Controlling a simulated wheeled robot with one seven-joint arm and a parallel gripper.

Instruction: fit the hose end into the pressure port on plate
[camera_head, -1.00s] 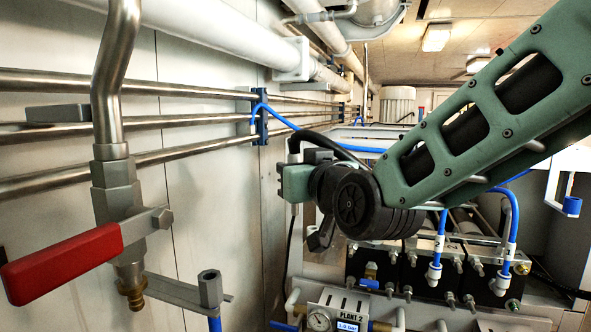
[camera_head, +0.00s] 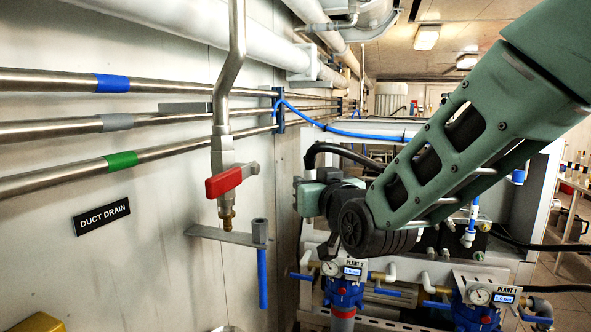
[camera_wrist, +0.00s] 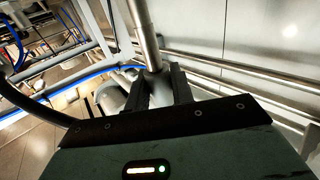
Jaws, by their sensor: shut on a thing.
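My gripper (camera_wrist: 161,76) is shut on a grey cylindrical thing (camera_wrist: 160,92) between its two dark fingers; I cannot tell for sure that it is the hose end. In the head view my gripper (camera_head: 302,196) is seen from the side, in front of the plant frame, and what it holds does not show. A flat metal plate (camera_head: 212,235) sticks out below the red-handled valve (camera_head: 226,181). A grey hex fitting (camera_head: 260,232) stands upright on its right end, with a blue hose (camera_head: 263,280) hanging beneath. I cannot tell which fitting is the pressure port.
Steel pipes (camera_head: 60,130) run along the left wall, above a DUCT DRAIN sign (camera_head: 102,216). Gauges marked PLANT 2 (camera_head: 331,268) and PLANT 1 (camera_head: 480,295) stand below my arm. A black hose (camera_head: 335,150) arches behind my wrist. Open space lies left of the metal plate.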

